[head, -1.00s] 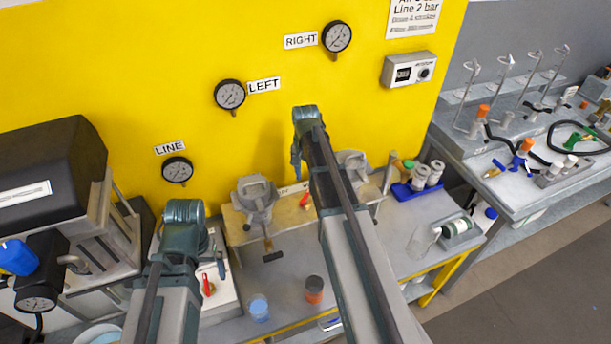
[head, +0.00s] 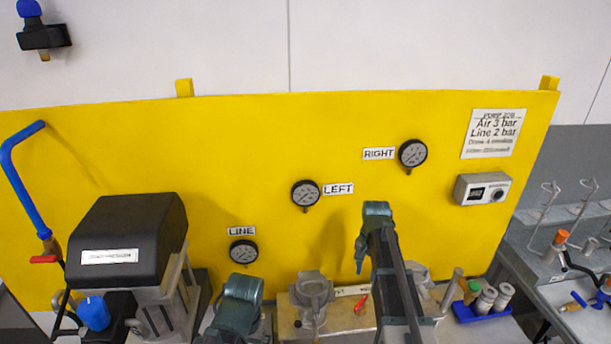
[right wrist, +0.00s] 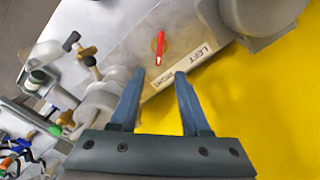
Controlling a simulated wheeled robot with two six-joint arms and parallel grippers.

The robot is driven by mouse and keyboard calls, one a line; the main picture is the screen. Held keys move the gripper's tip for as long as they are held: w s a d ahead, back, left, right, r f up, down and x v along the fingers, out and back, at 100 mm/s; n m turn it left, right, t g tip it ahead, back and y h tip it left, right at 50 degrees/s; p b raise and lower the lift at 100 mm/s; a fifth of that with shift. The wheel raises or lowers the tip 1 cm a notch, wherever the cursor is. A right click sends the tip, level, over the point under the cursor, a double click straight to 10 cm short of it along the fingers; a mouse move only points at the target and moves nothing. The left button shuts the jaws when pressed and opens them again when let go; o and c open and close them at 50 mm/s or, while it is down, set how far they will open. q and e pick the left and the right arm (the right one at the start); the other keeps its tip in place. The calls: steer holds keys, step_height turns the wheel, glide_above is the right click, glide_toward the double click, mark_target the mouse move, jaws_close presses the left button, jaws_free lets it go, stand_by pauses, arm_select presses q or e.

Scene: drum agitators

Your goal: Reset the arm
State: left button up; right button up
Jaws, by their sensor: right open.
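My right arm (head: 400,285) rises from the bottom of the head view in front of the yellow panel. Its gripper (head: 360,262) hangs down at the upper end and is partly hidden by the arm. In the right wrist view the two blue-grey fingers of the right gripper (right wrist: 160,73) are apart with nothing between them. Beyond them lie a LEFT/RIGHT label (right wrist: 187,68) and a red lever (right wrist: 160,47). My left arm (head: 238,305) is at the bottom of the head view; its gripper does not show.
The yellow panel (head: 150,130) carries LINE (head: 243,252), LEFT (head: 305,195) and RIGHT (head: 412,153) gauges. A grey clamp-like fixture (head: 312,290) stands near the red lever. A black-topped machine (head: 130,225) stands left. A blue tray (head: 480,312) with white containers is at right.

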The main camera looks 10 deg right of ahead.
steer(key=s+a+n+b, duration=0.1)
steer(key=s+a+n, duration=0.9)
steer(key=s+a, duration=0.45)
steer(key=s+a+f+n+b, duration=0.1)
steer(key=s+a+f+b, duration=0.1)
steer(key=a+f+b, duration=0.3)
steer(key=s+a+f+n+h+b, duration=0.1)
steer(key=s+a+f+n+b, duration=0.1)
steer(key=f+b, duration=0.7)
steer(key=s+a+f, duration=0.1)
steer(key=a, duration=0.1)
steer(key=shift+a+f+b, duration=0.3)
steer(key=shift+a+b, duration=0.05)
